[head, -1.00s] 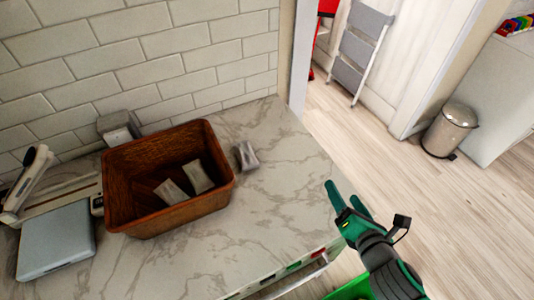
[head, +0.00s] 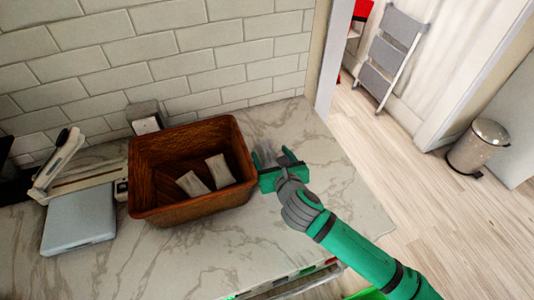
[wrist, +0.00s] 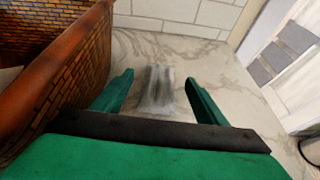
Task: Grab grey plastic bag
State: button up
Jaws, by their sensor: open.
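A small grey plastic bag (wrist: 159,88) lies on the marble counter, just right of the brown basket. In the wrist view it sits between and slightly beyond the fingers of my gripper (wrist: 160,92), with bare counter on each side of it. In the head view the bag (head: 267,156) is partly hidden by my green gripper (head: 278,163). My gripper is open, low over the counter, with a finger on either side of the bag. I cannot tell whether a finger touches it. Two similar grey bags (head: 219,171) (head: 192,184) lie inside the basket.
The brown basket's wall (head: 192,211) stands close to the left of my gripper, and its rim (wrist: 52,70) fills the wrist view's left. A light grey flat device (head: 80,230) is further left. The tiled wall (head: 200,50) is behind. Counter to the right is clear.

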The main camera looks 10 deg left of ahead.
aim_at(265, 144)
jog(key=shift+x, duration=3.9)
jog(key=c, duration=1)
jog(key=shift+c, duration=0.2)
jog(key=shift+r, duration=0.2)
